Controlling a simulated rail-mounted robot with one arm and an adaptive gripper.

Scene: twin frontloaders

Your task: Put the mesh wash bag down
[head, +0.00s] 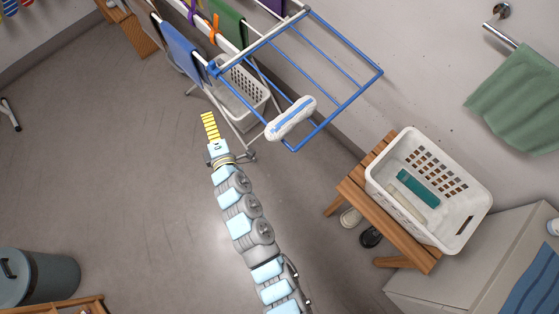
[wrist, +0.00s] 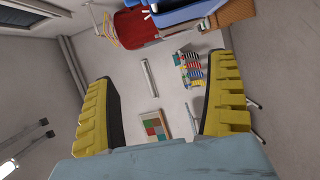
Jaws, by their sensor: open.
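A white, rolled-looking bundle with a blue stripe (head: 291,118) lies on the near corner of the blue-and-white drying rack (head: 342,103). It may be the mesh wash bag, but its weave is too small to tell. My gripper (head: 209,126), with yellow ribbed fingers, is to the left of this bundle and apart from it. In the wrist view my gripper (wrist: 163,75) is open, with its fingers wide apart and nothing held between them. The bundle does not show in the wrist view.
A white laundry basket (head: 462,238) with teal and pale items stands on a wooden bench (head: 353,194) at right. Another white basket (head: 262,94) is under the rack. Cloths hang at the rack's far end. A grey bin (head: 55,280) is lower left.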

